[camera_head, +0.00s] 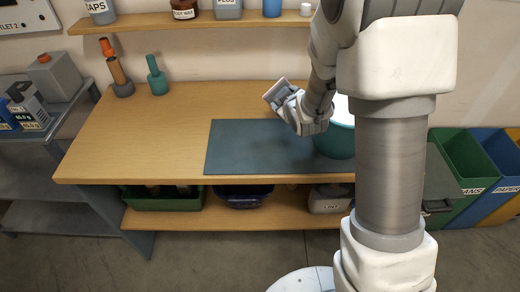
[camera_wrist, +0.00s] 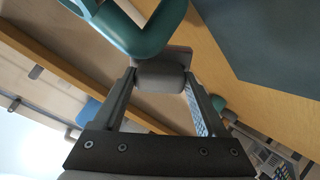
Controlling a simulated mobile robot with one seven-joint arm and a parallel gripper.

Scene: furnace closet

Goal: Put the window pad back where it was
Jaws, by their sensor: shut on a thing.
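My gripper (camera_head: 287,104) is above the back part of the dark mat (camera_head: 240,150) on the wooden bench. It is shut on a small grey block-like thing with a flat plate, which I take to be the window pad (camera_head: 275,92). In the wrist view, its grey body (camera_wrist: 160,76) sits between the two fingers. Its far side is hidden. A teal curved piece (camera_wrist: 150,40) shows just beyond it; I cannot tell whether they are joined. A teal tub (camera_head: 335,140) stands at the mat's right, partly hidden by my arm.
A shelf (camera_head: 170,22) with labelled containers runs above. Several bins (camera_head: 470,160) stand at right. The bench's left and front are clear.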

